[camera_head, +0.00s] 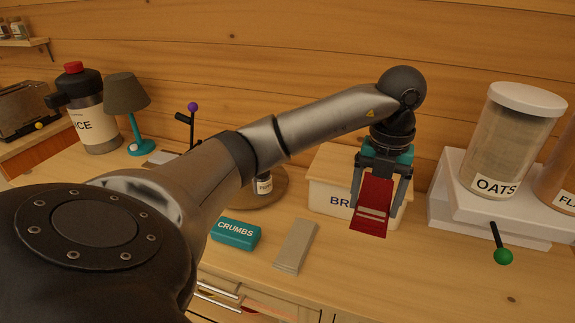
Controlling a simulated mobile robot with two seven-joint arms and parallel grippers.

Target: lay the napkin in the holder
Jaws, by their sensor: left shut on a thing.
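A red napkin (373,204) with pale stripes hangs down from my left gripper (378,196). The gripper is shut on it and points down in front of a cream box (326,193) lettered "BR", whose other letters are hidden. The napkin is held above the counter and overlaps the box in the picture. A slim grey-beige block (296,246) lies on the counter left of and nearer than the gripper; I cannot tell whether it is the holder. No other clear holder shows. My right gripper is not in view.
A teal "CRUMBS" box (236,234) lies left of the grey block. An "OATS" canister (510,145) stands on a white stand (446,205) at right, with a green-knobbed lever (503,256). The front right counter (430,285) is clear.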

